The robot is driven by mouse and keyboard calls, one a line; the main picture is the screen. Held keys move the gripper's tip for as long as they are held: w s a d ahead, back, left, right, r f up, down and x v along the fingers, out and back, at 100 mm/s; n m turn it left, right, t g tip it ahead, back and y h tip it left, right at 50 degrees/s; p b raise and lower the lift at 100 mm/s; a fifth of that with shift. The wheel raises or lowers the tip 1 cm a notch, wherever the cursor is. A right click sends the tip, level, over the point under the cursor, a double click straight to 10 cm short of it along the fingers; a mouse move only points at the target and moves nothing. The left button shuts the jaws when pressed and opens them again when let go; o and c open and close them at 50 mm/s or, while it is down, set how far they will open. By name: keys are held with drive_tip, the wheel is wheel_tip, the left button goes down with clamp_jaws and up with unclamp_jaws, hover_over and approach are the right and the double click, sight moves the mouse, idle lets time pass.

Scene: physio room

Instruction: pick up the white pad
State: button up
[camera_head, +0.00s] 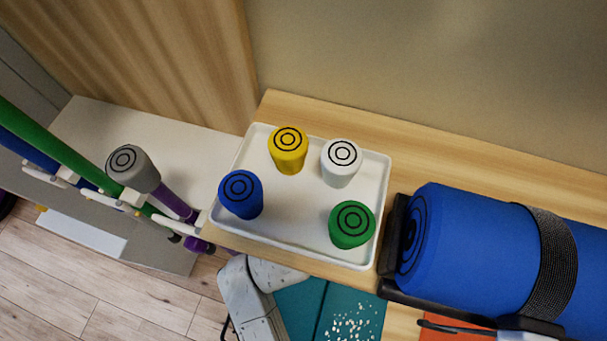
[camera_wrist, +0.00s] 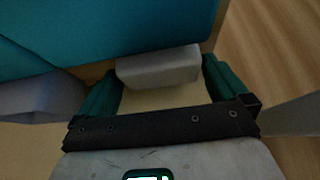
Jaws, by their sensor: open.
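The white pad, as far as I can tell, is the white upright round piece (camera_head: 341,163) with black rings on top, at the back right of a white tray (camera_head: 290,232) in the head view. In the wrist view my gripper (camera_wrist: 160,88) is open, with a dark green finger on each side. A pale grey-white block (camera_wrist: 158,68) shows between and beyond the fingers; I cannot tell what it is or whether it touches them. My gripper is not visible in the head view, where part of my arm shows below the tray.
Yellow (camera_head: 288,150), blue (camera_head: 241,195) and green (camera_head: 352,225) pieces share the tray. A large blue roll (camera_head: 470,250) in a black holder lies right of it. A grey-topped piece (camera_head: 133,168) stands by coloured bars at left. A teal surface (camera_wrist: 110,35) fills the wrist view's top.

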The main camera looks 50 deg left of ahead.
drive_tip(key=shift+c, duration=0.2)
drive_tip(key=c, duration=0.6)
drive_tip(key=shift+s+r, duration=0.15)
drive_tip(key=shift+r, duration=0.4)
wheel_tip(320, 180, up, 6)
drive_tip(key=shift+f+b, duration=0.1)
drive_tip(key=shift+b, duration=0.2)
drive_tip(key=s+d, duration=0.3)
drive_tip(key=s, duration=0.2)
drive_tip(key=s+d+b, duration=0.1)
drive_tip(key=s+d, duration=0.3)
drive_tip(key=s, duration=0.2)
drive_tip(key=s+d+b, duration=0.1)
drive_tip(key=s+d, duration=0.2)
drive_tip(key=s, duration=0.2)
drive_tip(key=shift+s+d, duration=0.2)
drive_tip(key=shift+s, duration=0.2)
